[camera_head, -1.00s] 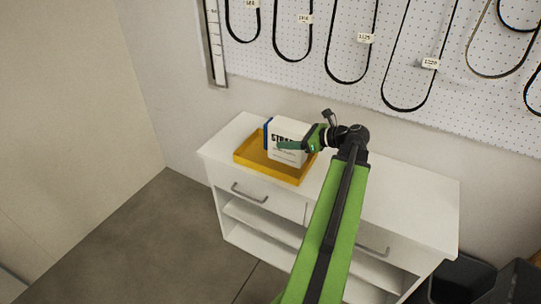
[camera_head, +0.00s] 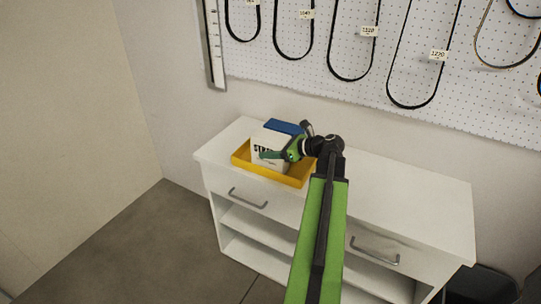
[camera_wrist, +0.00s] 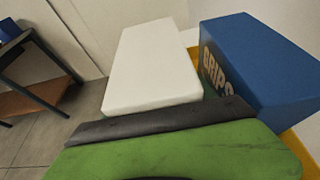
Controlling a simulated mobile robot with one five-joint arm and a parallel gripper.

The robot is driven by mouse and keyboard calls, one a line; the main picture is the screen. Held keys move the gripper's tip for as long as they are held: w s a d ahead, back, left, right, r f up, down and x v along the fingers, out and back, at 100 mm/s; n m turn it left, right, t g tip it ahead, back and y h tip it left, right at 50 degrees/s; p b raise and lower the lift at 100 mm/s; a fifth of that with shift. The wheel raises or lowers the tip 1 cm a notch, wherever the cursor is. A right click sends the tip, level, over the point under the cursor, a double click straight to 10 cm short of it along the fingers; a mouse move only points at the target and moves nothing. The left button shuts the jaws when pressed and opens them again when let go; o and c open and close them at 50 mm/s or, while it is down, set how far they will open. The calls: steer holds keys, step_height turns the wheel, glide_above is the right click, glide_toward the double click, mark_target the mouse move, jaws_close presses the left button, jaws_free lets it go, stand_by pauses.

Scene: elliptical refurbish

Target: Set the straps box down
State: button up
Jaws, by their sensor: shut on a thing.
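The straps box (camera_head: 272,141) is white with dark lettering and stands at the yellow tray (camera_head: 240,159) on the white cabinet. My gripper (camera_head: 276,155) is shut on it, reaching in from the right, with one green finger across its lettered face. The box's lower edge is behind the tray's front wall, so I cannot tell whether it touches the tray floor. In the wrist view the straps box (camera_wrist: 155,65) shows a plain white face beyond my green finger (camera_wrist: 175,150).
A blue box (camera_head: 287,127) stands behind the straps box; in the wrist view it (camera_wrist: 265,70) reads GRIPS and sits close on the right. The cabinet top (camera_head: 400,205) is clear to the right. A pegboard (camera_head: 300,65) with hanging belts is behind.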

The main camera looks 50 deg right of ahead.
steer(key=o, duration=1.7)
steer(key=shift+r, duration=0.3)
steer(key=p+v, duration=0.4)
steer(key=v, duration=0.8)
steer(key=shift+f+p, duration=0.1)
steer(key=shift+p, duration=0.2)
